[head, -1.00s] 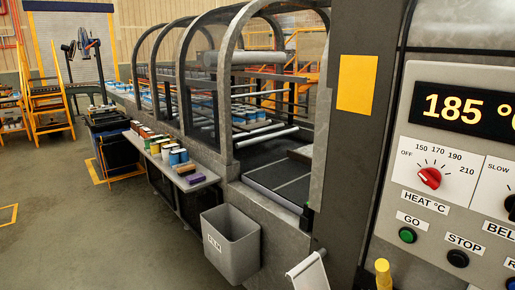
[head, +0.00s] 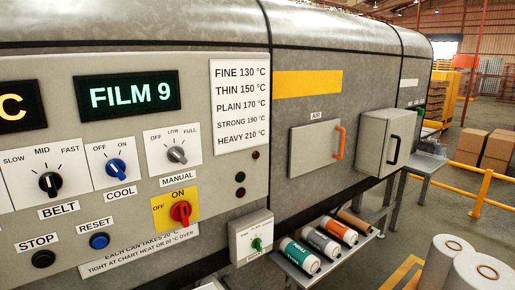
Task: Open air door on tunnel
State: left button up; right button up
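The air door (head: 314,149) is a flat grey square panel on the tunnel's side, right of the control panel. A small label reading AIR sits above it. An orange handle (head: 339,142) stands upright along its right edge. The door looks closed, lying flush with the tunnel wall (head: 290,195). Neither of my grippers is in view.
A grey box with a black handle (head: 394,150) juts out right of the air door. Large white rolls (head: 447,262) stand on the floor at lower right. A yellow rail (head: 482,192) runs behind.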

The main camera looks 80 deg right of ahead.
aim_at(313, 146)
jog(key=z, duration=3.05)
